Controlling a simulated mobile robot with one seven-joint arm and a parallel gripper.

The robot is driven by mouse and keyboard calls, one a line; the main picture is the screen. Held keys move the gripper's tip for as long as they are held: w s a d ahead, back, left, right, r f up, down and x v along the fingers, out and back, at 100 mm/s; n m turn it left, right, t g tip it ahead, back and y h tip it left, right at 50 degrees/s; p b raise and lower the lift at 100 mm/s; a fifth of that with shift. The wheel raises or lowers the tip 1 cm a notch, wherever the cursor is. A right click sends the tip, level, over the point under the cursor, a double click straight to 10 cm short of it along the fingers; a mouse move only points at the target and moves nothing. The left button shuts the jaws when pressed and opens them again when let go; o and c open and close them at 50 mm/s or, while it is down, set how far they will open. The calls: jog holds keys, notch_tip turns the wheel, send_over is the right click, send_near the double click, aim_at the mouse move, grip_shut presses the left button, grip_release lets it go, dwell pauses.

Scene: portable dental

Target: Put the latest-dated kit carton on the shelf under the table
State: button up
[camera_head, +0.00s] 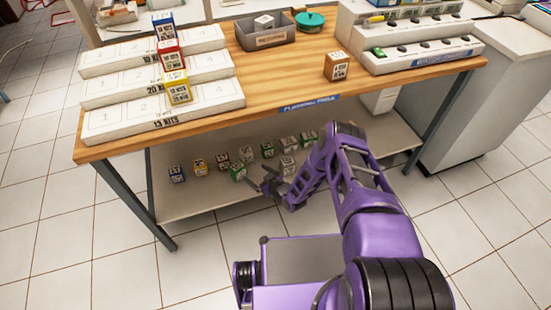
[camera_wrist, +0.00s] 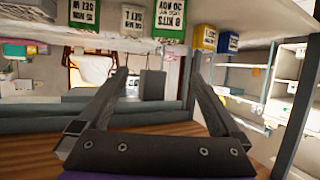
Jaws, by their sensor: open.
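A brown carton (camera_head: 336,67) with a white label stands alone on the wooden tabletop (camera_head: 285,75), right of the middle. Blue (camera_head: 163,25), red (camera_head: 169,52) and yellow (camera_head: 177,86) cartons stand on the white stepped racks at the left. Several small cartons stand on the shelf (camera_head: 200,200) under the table, among them a blue one (camera_head: 177,174) and a green one (camera_head: 237,171). Their dates are too small to read surely. My gripper (camera_head: 266,182) is open and empty at the shelf's front. The wrist view (camera_wrist: 158,78) is upside down, with a green carton (camera_wrist: 170,20) near the fingers.
A grey bin (camera_head: 265,40) with a white carton and a teal round container (camera_head: 308,22) stand at the table's back. A white rack (camera_head: 420,55) fills the right end. Table legs bound the shelf. The shelf's front left is bare.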

jog(key=s+d+r+m+h, duration=0.1)
jog(key=d+r, duration=0.1)
jog(key=r, duration=0.4)
jog(key=d+r+m+t+h, duration=0.1)
jog(key=d+r, duration=0.2)
jog(key=r, duration=0.4)
jog(key=shift+s+d+r+m+t+h, duration=0.2)
jog(key=shift+s+d+m+t+h, duration=0.1)
jog(key=shift+s+d, duration=0.05)
